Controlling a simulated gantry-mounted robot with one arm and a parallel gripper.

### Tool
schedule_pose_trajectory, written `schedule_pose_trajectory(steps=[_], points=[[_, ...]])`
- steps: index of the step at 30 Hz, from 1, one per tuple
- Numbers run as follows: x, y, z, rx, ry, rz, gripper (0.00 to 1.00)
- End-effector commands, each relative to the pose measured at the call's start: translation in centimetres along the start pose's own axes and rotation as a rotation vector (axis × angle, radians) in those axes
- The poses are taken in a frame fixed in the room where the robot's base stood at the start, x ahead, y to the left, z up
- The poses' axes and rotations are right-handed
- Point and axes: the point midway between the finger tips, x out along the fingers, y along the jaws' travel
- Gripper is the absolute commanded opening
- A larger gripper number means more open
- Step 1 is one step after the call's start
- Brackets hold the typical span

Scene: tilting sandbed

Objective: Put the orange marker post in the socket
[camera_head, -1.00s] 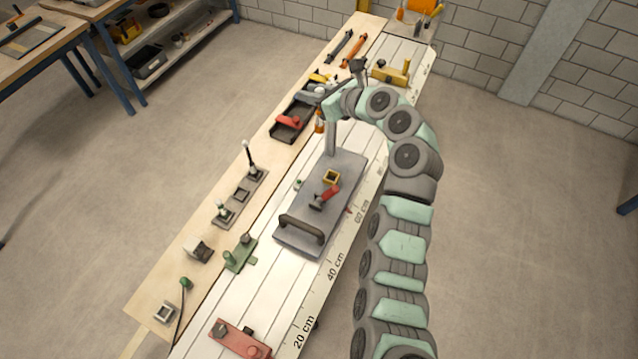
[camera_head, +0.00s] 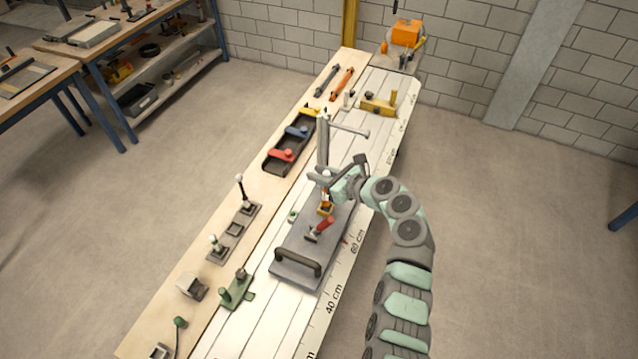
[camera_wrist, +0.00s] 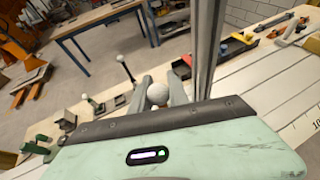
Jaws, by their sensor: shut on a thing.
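My gripper (camera_head: 328,186) is shut on the orange marker post (camera_head: 326,197) above the grey plate. The yellow square socket (camera_head: 325,209) stands on the grey plate (camera_head: 292,243), directly below the post in the head view. The post looks roughly upright. I cannot tell whether its lower end is above the socket or inside it.
A red-handled clamp (camera_head: 322,229) sits just in front of the socket. A dark handle (camera_head: 298,260) spans the plate's near end. A tall grey column (camera_head: 322,150) stands close behind my gripper. A black tray (camera_head: 290,145) with coloured clamps lies at the left.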

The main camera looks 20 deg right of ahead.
Motion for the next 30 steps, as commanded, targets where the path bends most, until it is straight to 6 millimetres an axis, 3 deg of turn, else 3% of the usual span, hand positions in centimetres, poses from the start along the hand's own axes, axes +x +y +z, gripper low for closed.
schedule_pose_trajectory(steps=[9,23,24,30], points=[[1.4,-0.1,-3.3,0.001,0.0,-0.002,0.0],[1.7,0.0,-4.0,0.001,0.0,-0.001,0.0],[1.7,0.0,-4.0,0.0,0.0,-0.001,0.23],[1.7,0.0,-4.0,0.0,0.0,-0.001,0.39]])
